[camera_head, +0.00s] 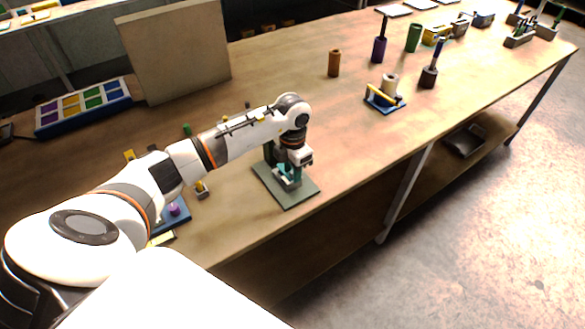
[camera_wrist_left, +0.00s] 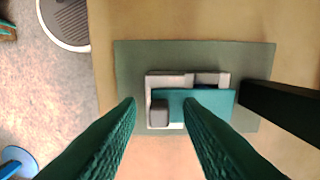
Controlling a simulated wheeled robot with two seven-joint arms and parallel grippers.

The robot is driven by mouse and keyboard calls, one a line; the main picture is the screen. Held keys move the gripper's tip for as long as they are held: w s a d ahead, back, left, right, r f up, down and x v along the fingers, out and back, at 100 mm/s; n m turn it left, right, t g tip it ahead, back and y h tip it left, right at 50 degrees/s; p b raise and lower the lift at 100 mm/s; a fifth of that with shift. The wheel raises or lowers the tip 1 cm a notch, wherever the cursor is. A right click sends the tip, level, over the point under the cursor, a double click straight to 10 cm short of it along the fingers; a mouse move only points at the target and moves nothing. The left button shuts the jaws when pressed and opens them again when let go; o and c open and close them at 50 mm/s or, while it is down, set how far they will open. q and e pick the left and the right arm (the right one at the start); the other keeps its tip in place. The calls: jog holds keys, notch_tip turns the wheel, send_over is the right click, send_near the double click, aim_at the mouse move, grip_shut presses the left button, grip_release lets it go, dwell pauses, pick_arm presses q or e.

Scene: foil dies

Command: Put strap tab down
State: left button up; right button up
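A teal flat piece (camera_wrist_left: 205,98), which looks like the strap tab, lies across a small grey-white block fixture (camera_wrist_left: 165,80) on a grey-green base plate (camera_wrist_left: 135,60). In the head view the base plate (camera_head: 291,197) sits near the table's front edge, and a bit of teal (camera_head: 285,181) shows under my left gripper (camera_head: 290,168). In the wrist view my left gripper (camera_wrist_left: 159,102) has its two dark green fingers apart, over the near part of the fixture. The right finger overlaps the teal piece; I cannot tell whether it touches. My right gripper is not in view.
A dark upright post (camera_wrist_left: 280,100) stands at the plate's right in the wrist view. A blue tray of coloured blocks (camera_head: 85,108) and a tan board (camera_head: 175,50) stand at the left. A brown cylinder (camera_head: 334,63) and a blue stand (camera_head: 384,103) are beyond.

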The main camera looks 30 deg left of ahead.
aim_at(292, 172)
pick_arm(q)
jog(key=shift+r, duration=0.3)
notch_tip(292, 172, up, 12)
jog(key=b, duration=0.3)
jog(key=shift+f, duration=0.15)
